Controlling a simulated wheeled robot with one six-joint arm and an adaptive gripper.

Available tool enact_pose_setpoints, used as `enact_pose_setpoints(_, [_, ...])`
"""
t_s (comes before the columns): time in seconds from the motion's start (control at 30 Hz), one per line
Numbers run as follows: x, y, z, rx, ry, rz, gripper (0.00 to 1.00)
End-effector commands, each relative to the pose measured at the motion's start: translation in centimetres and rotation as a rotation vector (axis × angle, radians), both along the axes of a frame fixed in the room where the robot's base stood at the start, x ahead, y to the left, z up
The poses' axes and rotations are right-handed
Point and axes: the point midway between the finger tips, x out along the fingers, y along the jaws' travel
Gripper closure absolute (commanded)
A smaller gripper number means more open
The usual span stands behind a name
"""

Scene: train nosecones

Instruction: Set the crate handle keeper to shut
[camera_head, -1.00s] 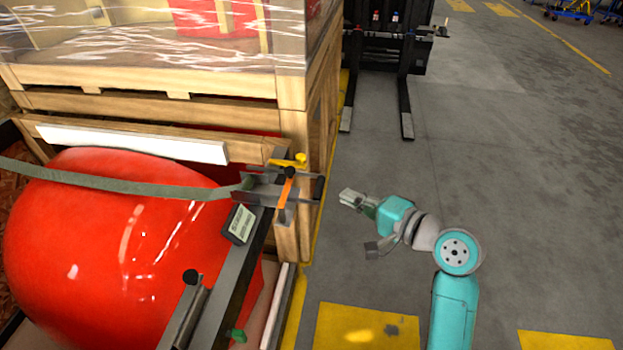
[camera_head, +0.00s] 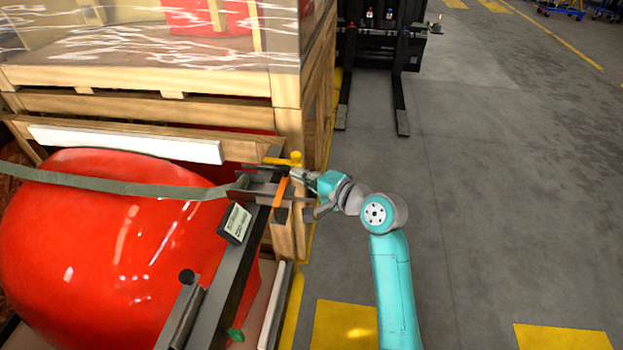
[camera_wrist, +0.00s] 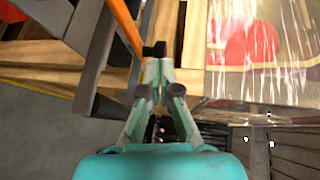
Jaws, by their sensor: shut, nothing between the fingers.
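A metal bracket (camera_head: 258,190) with a grey strap running into it sits at the crate's corner post. An orange lever (camera_head: 281,192) stands across it and a yellow handle (camera_head: 283,160) lies just behind; I cannot tell which is the keeper. My gripper (camera_head: 303,176) is shut and empty, right beside the bracket's right end. In the wrist view the closed fingertips (camera_wrist: 153,72) point at a small black block (camera_wrist: 154,49), close to the orange lever (camera_wrist: 127,27). Whether they touch is unclear. My gripper covers the bracket's right end.
A big red nosecone (camera_head: 120,240) fills the lower left, with a dark rail (camera_head: 235,270) along its right side. A wooden crate (camera_head: 290,120) rises behind. A forklift (camera_head: 380,45) stands at the back.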

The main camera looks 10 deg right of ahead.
Motion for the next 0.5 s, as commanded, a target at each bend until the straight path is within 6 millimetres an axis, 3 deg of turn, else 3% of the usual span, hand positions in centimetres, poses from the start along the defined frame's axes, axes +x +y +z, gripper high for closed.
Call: enact_pose_setpoints(0.5, [0.94,0.77,-0.10,0.001,-0.001,0.001,1.00])
